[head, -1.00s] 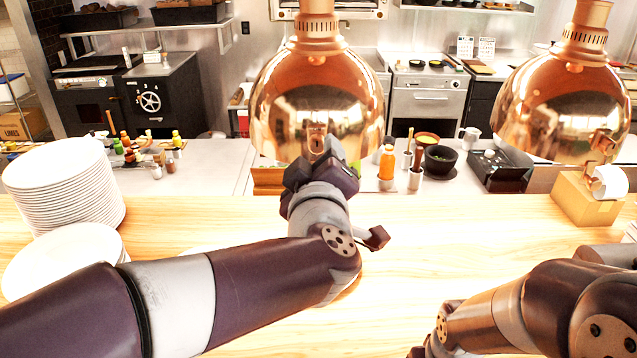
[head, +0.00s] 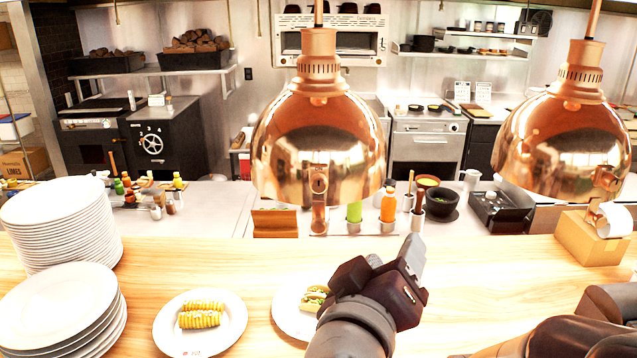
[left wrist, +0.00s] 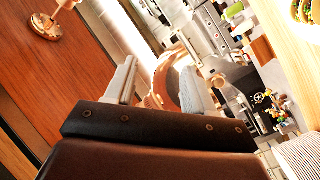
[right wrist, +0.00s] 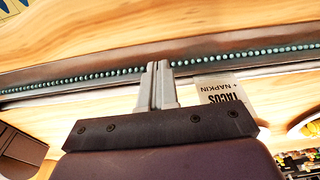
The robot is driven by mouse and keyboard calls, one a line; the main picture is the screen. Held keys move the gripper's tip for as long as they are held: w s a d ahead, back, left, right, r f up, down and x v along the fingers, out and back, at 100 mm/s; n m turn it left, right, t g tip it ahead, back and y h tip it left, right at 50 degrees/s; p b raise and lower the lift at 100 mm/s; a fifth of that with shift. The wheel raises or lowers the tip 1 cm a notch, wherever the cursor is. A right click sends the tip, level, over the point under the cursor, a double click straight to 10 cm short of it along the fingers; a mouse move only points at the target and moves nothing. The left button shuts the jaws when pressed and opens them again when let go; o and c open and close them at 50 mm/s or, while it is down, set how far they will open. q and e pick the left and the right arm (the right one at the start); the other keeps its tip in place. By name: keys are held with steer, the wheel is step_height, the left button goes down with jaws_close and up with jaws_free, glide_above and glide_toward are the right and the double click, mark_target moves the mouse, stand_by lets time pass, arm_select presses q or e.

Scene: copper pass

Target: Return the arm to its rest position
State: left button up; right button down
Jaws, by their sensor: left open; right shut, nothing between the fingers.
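My left gripper (head: 412,262) is above the wooden pass counter (head: 450,262), right of the plate of tacos (head: 290,312), with its forearm coming up from the bottom edge. In the left wrist view its two fingers (left wrist: 158,88) stand apart with nothing held between them. My right gripper (right wrist: 160,85) shows in the right wrist view with its fingers together and empty, in front of a beaded rail. My right arm is at the lower right of the head view; its gripper is not visible there. My left wrist partly covers the taco plate.
Two copper heat lamps (head: 318,150) (head: 565,130) hang over the counter. A tall plate stack (head: 65,230) and a lower one (head: 60,310) stand left, beside a corn plate (head: 225,330). A "TACOS + NAPKIN" ticket (right wrist: 222,92) is near the right gripper. Bare counter lies right of the left gripper.

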arm_select(q)
step_height(320, 180, down, 8)
steer(key=s+d+m+g+h, duration=0.1)
steer(key=d+m+g+h, duration=0.1)
steer(key=m+g, duration=0.25)
steer(key=s+a+f+m+g+y, duration=0.1)
steer(key=a+f+m+g+y, duration=0.45)
steer(key=f, duration=0.85)
steer(key=s+a+f+n+g+y, duration=0.1)
steer(key=a+f+n, duration=0.1)
steer(key=a, duration=0.5)
steer(key=s+a+f+n+g+y, duration=0.1)
steer(key=a+f+n+g, duration=0.1)
steer(key=a+f, duration=0.3)
steer(key=s+a+f+n+g+y, duration=0.1)
steer(key=a+f+n, duration=0.1)
steer(key=a, duration=0.9)
steer(key=shift+s+a+f+y, duration=0.1)
steer(key=shift+s+f+y, duration=0.3)
steer(key=shift+f, duration=0.35)
